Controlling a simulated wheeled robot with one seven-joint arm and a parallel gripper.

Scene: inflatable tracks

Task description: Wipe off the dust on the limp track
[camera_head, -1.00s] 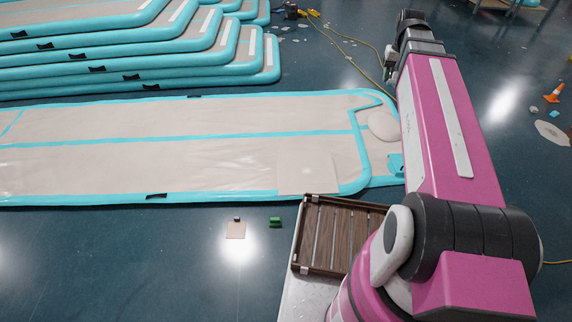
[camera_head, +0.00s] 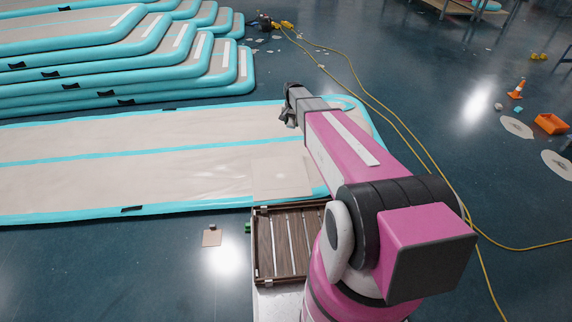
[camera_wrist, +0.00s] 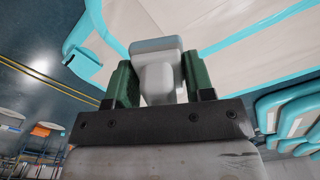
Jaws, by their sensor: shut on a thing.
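The limp track (camera_head: 100,175) lies flat on the floor, beige with turquoise edges and a turquoise middle stripe. It also shows in the wrist view (camera_wrist: 240,20). A slightly different square patch (camera_head: 280,178) is near its right end; I cannot tell whether dust is on it. My gripper (camera_head: 288,118) is over the track's right part in the head view. In the wrist view, its green fingers (camera_wrist: 155,85) are shut on a pale grey block-like thing (camera_wrist: 155,46). I cannot tell whether that thing touches the track. My arm hides part of the track's right end.
Stacked inflated tracks (camera_head: 130,60) stand at the back left. A slatted brown wooden tray (camera_head: 280,275) is in front of the track. A small tan square (camera_head: 212,237) lies on the floor.

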